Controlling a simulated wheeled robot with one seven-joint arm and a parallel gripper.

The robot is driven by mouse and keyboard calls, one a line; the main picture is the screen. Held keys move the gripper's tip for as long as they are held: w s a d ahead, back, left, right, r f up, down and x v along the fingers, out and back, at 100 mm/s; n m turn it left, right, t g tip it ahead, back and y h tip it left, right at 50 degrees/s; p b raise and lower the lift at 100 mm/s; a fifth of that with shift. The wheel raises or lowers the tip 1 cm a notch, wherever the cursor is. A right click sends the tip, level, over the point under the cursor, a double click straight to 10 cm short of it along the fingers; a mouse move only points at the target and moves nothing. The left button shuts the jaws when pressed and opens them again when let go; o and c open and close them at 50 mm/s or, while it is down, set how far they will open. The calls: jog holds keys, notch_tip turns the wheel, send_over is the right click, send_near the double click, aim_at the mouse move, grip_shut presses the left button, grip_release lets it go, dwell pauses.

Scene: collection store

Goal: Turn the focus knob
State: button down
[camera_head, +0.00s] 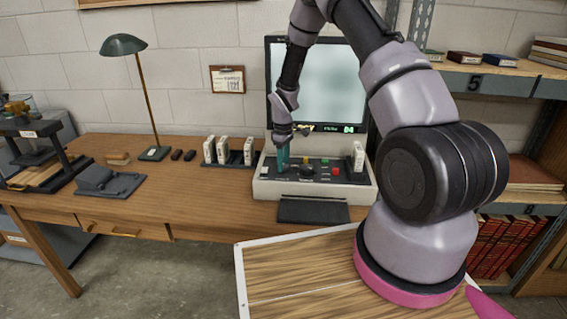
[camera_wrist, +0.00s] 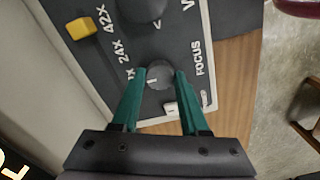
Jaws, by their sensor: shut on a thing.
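The focus knob (camera_wrist: 159,76) is a small dark round knob with a light index mark, on the dark panel near the printed word FOCUS in the wrist view. My gripper (camera_wrist: 160,82) has green fingers, one on each side of the knob, closed on it. In the head view my gripper (camera_head: 283,158) points down at the left part of the reader's control panel (camera_head: 265,188). There the fingers hide the knob.
A yellow switch (camera_wrist: 80,28) and a larger dark knob (camera_wrist: 142,8) sit nearby on the panel. The lit screen (camera_head: 318,85) stands behind. A rack of white boxes (camera_head: 230,158) and a green lamp (camera_head: 124,45) are to the left. The table front (camera_head: 190,205) is bare.

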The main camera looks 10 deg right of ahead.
jog(key=m, duration=0.5)
jog(key=shift+m, duration=0.4)
jog(key=m, duration=0.4)
jog(key=shift+m, duration=0.4)
jog(key=shift+c, duration=2.1)
grip_release()
notch_tip(320, 180, up, 11)
